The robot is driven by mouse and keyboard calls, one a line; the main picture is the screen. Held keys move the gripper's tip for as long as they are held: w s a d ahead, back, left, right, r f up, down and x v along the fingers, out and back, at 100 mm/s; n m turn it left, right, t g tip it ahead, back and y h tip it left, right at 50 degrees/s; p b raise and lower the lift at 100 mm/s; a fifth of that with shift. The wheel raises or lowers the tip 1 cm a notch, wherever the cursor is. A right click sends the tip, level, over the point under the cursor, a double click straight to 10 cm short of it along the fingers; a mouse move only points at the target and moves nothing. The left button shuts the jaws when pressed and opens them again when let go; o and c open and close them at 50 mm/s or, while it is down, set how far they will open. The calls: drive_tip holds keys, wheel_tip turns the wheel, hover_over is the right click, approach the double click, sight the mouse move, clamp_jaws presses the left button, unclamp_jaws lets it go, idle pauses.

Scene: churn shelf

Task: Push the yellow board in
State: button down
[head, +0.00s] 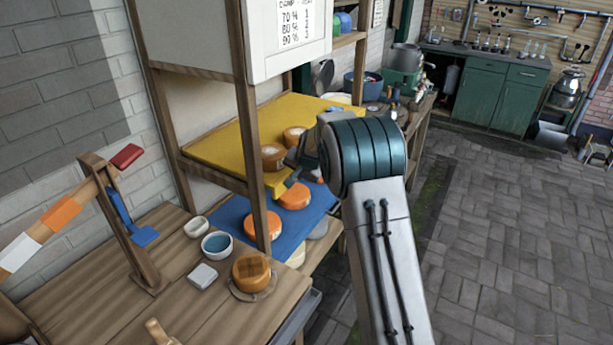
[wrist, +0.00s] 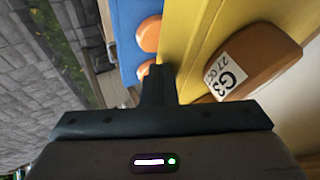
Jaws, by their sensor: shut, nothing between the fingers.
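The yellow board (head: 222,142) lies on the middle shelf of the wooden rack, with brown-orange cheeses (head: 273,157) on it. Its front end shows past the front post. In the wrist view, the yellow board (wrist: 202,45) runs along the right of the fingers, and a brown cheese (wrist: 255,62) labelled G3 sits on it. My gripper (head: 284,188) is shut and empty at the front edge of the board. In the wrist view, the shut fingertips (wrist: 158,72) are close against that edge; whether they touch is unclear. My arm hides part of the board's right end.
Below is a blue board (head: 232,212) with orange cheeses (head: 293,196). A wooden table (head: 200,315) at front left holds bowls, a cheese and a balance-like stand (head: 130,225). A white sign box (head: 285,35) hangs above the shelf. Paved floor (head: 500,240) at right is clear.

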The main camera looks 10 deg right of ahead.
drive_tip(key=shift+w+a, duration=0.75)
drive_tip(key=shift+a, duration=0.25)
drive_tip(key=shift+r, duration=0.1)
drive_tip(key=shift+a, duration=0.2)
